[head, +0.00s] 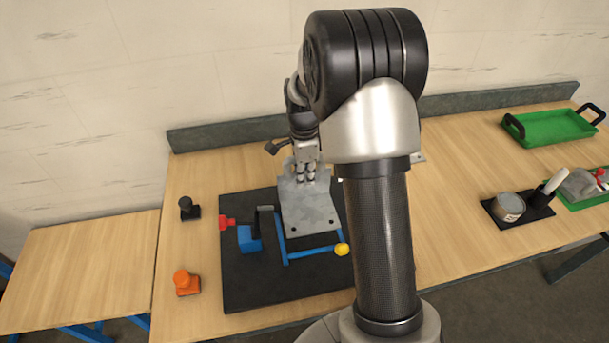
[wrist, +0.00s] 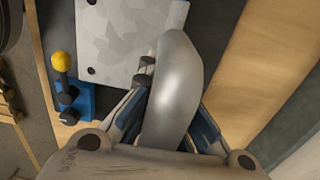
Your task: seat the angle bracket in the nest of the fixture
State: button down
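The angle bracket (head: 308,208) is a mottled grey metal plate with dark holes and a raised part at its back. It lies over the fixture's blue rails (head: 313,253); I cannot tell whether it touches them. The fixture also has a blue block (head: 249,239), a red knob (head: 227,223) and a yellow knob (head: 342,249). My gripper (head: 307,178) is at the bracket's back end, its fingers closed on a grey upright part. In the wrist view, the bracket's plate (wrist: 125,40) shows beyond the fingers (wrist: 168,115), with the yellow knob (wrist: 62,62) at left. My arm hides the fixture's right side.
A black mat (head: 240,285) lies under the fixture. An orange-topped piece (head: 187,283) and a black knob piece (head: 189,208) stand left of it. At right are a tin (head: 509,207) on a black tray and a green tray (head: 550,127). A ledge (head: 230,132) runs along the back.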

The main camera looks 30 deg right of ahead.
aim_at(304, 196)
jog(key=shift+f+b, duration=1.6)
jog(key=shift+f, duration=1.1)
jog(key=shift+f+b, duration=0.45)
jog(key=shift+f, duration=0.7)
dwell(0.4)
jog(key=c, duration=1.7)
grip_release()
jog(key=shift+s+f, duration=0.1)
notch_tip(304, 196, up, 12)
jog(key=shift+r, duration=0.1)
